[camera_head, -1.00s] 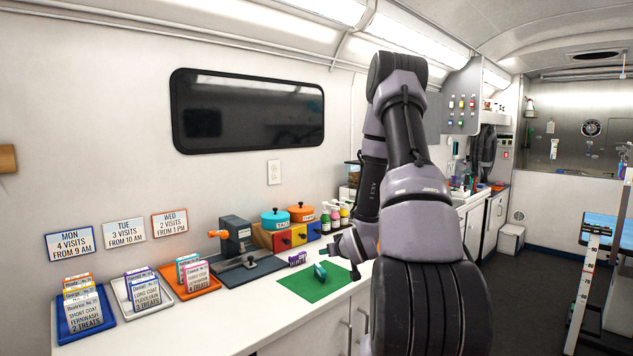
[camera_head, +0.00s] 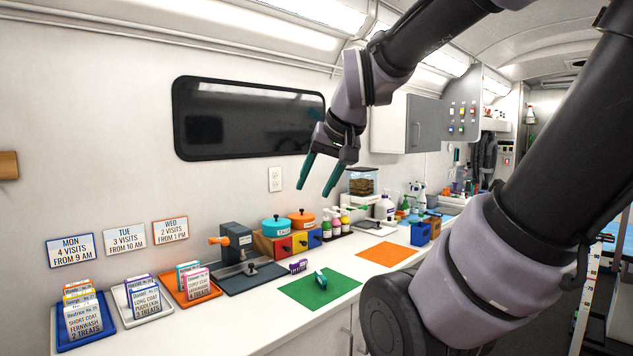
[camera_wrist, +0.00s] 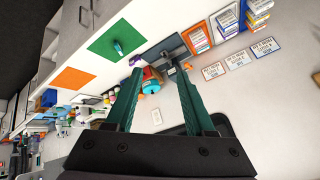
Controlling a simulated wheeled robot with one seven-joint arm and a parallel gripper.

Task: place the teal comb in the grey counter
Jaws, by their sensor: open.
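A small teal object (camera_head: 320,280), which looks like the teal comb, stands on a green mat (camera_head: 295,290) on the counter. It also shows in the wrist view (camera_wrist: 118,47); its fine shape is too small to tell. The counter (camera_head: 205,330) looks white or very pale grey. My gripper (camera_head: 314,190) is raised well above the counter in front of the wall, its two teal fingers apart with nothing between them. In the wrist view the open gripper (camera_wrist: 159,75) is far from the teal object.
A purple item (camera_head: 298,266) lies behind the green mat. An orange mat (camera_head: 387,254) is to the right. Bottles (camera_head: 335,220) stand further right.

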